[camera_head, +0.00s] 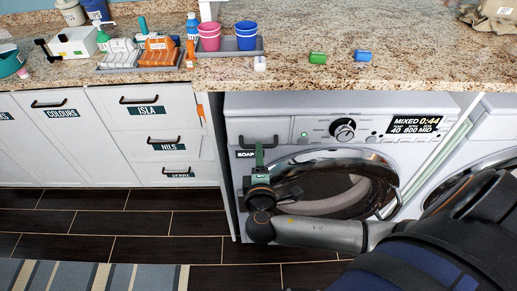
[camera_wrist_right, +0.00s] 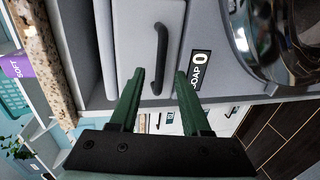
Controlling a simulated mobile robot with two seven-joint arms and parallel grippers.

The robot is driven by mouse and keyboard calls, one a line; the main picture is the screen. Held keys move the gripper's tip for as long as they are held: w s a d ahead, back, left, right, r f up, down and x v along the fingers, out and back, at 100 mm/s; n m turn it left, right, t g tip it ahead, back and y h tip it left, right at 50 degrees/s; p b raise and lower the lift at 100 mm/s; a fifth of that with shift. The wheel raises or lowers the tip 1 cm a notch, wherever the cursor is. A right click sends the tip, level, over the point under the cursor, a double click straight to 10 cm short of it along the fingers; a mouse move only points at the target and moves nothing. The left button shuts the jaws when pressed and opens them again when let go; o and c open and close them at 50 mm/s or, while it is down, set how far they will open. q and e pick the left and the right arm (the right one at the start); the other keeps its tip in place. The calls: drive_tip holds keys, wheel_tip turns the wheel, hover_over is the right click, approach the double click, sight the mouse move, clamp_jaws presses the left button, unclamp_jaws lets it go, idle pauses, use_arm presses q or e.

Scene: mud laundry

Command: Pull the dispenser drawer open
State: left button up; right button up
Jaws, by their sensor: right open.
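The dispenser drawer (camera_wrist_right: 128,38) is the pale panel at the washer's upper left, with a dark bar handle (camera_head: 240,140) and a SOAP label (camera_head: 246,155) below it. The drawer looks shut. My right gripper (camera_head: 259,150) is at the drawer front, its green fingers reaching up toward the handle. In the right wrist view the right gripper (camera_wrist_right: 160,76) is open, and the dark handle (camera_wrist_right: 160,55) shows between and just beyond its fingertips. I cannot tell whether they touch it. My left gripper is not in view.
The washer's round door (camera_head: 340,185) is right of the drawer, close to my right arm. A granite counter (camera_head: 310,72) overhangs above, holding cups, trays and small blocks. White cabinet drawers (camera_head: 150,110) stand to the left.

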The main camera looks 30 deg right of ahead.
sight(273, 131)
drive_tip(key=shift+b+x, duration=0.75)
drive_tip(key=shift+x, duration=1.65)
drive_tip(key=shift+a, duration=0.1)
clamp_jaws()
